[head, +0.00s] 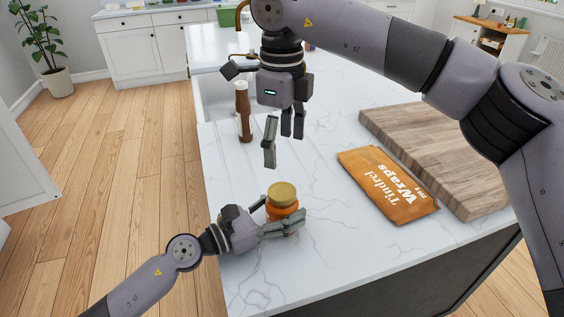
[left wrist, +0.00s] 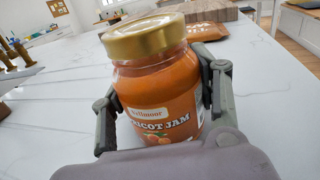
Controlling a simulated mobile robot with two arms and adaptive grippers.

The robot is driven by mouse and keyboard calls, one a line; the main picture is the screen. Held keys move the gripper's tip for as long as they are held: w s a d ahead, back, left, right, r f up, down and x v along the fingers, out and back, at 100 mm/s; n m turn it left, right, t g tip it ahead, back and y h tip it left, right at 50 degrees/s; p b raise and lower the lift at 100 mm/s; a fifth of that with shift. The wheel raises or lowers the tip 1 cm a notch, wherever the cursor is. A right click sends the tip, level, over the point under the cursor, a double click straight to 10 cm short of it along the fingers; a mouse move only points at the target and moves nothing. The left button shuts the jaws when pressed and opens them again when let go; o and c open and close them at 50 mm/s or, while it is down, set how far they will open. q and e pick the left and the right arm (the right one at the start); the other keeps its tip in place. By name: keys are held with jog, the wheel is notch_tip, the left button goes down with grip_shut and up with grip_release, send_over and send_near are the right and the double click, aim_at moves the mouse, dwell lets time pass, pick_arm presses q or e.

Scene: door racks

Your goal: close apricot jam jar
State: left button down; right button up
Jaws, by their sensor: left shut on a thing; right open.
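The apricot jam jar (head: 287,211) stands upright on the white marble counter, with orange jam inside. A gold lid (head: 282,193) sits on its mouth; I cannot tell how tightly. In the left wrist view the jar (left wrist: 160,100) fills the middle, its label facing me and its lid (left wrist: 145,37) on top. My left gripper (head: 282,217) is shut on the jar's body, one finger on each side, below the lid. My right gripper (head: 281,148) is open and empty, pointing down above and a little behind the jar, apart from the lid.
A brown bottle (head: 243,112) stands behind the jar near the counter's left edge. An orange wraps packet (head: 388,184) lies to the right, beside a wooden board (head: 440,150). The counter (head: 335,235) is clear around the jar.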

pick_arm(q)
jog(key=shift+f, duration=0.1)
pick_arm(e)
jog(key=shift+r, duration=0.7)
pick_arm(q)
jog(key=shift+c, duration=2.4)
grip_release()
jog(key=v, duration=1.2)
jog(key=shift+a, duration=0.1)
